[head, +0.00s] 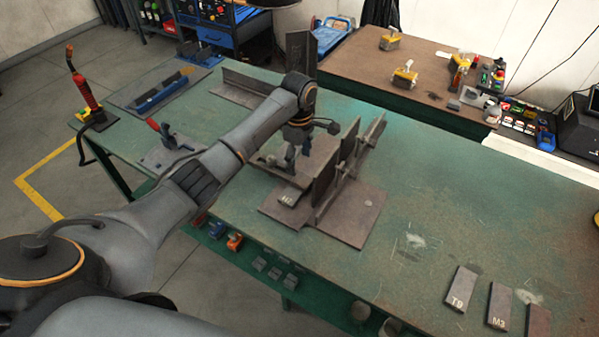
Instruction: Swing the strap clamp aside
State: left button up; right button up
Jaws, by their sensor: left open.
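My left gripper (296,158) is open and points down over the left side of a brown steel fixture on the green table (420,210). The fixture has a flat base plate (352,222) and upright plates (348,150). A small plate marked M2 (287,199) lies at its left edge, just below the gripper. I cannot make out the strap clamp clearly; the gripper and wrist cover that part of the fixture. I cannot tell whether the fingers touch anything. My right gripper is not in view.
A red-handled clamp (162,132) stands left of my forearm. A welding torch (82,80) stands at the table's left corner. Loose plates T9 (461,288) and M3 (498,306) lie front right. An angle piece (240,88) lies behind. The table's right side is mostly clear.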

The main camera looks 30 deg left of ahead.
aim_at(299, 178)
pick_arm(q)
notch_tip(299, 178, down, 4)
jog(key=shift+w, duration=0.15)
notch_tip(299, 178, down, 3)
jog(key=shift+r, duration=0.15)
jog(key=shift+f, duration=0.25)
jog(key=shift+c, duration=1.3)
jog(key=c, duration=1.1)
grip_shut()
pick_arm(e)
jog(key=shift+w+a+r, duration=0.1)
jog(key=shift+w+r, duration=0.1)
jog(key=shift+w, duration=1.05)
